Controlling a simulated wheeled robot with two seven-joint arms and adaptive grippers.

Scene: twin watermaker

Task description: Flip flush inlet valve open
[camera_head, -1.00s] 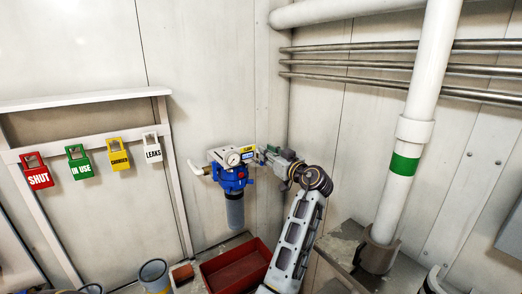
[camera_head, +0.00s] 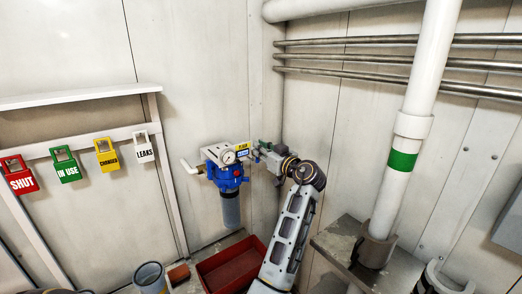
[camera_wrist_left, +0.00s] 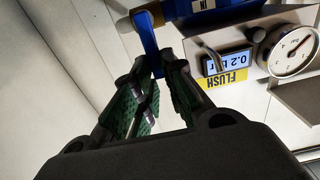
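A blue valve lever (camera_wrist_left: 148,42) hangs from a brass-coloured fitting beside the blue "IN" housing in the left wrist view. A yellow FLUSH label (camera_wrist_left: 226,78) and small display sit to its right. My left gripper (camera_wrist_left: 155,66) has its green-padded fingers close on both sides of the lever's end and looks shut on it. In the head view the left gripper (camera_head: 262,153) is at the right side of the blue filter unit (camera_head: 226,172), where the lever itself is hidden or too small to tell. My right gripper is not in view.
A pressure gauge (camera_head: 229,157) tops the filter unit, and a white pipe elbow (camera_head: 188,166) is at its left. A red tray (camera_head: 225,275) lies below. A white standpipe with a green band (camera_head: 402,161) stands right. Coloured tags hang left.

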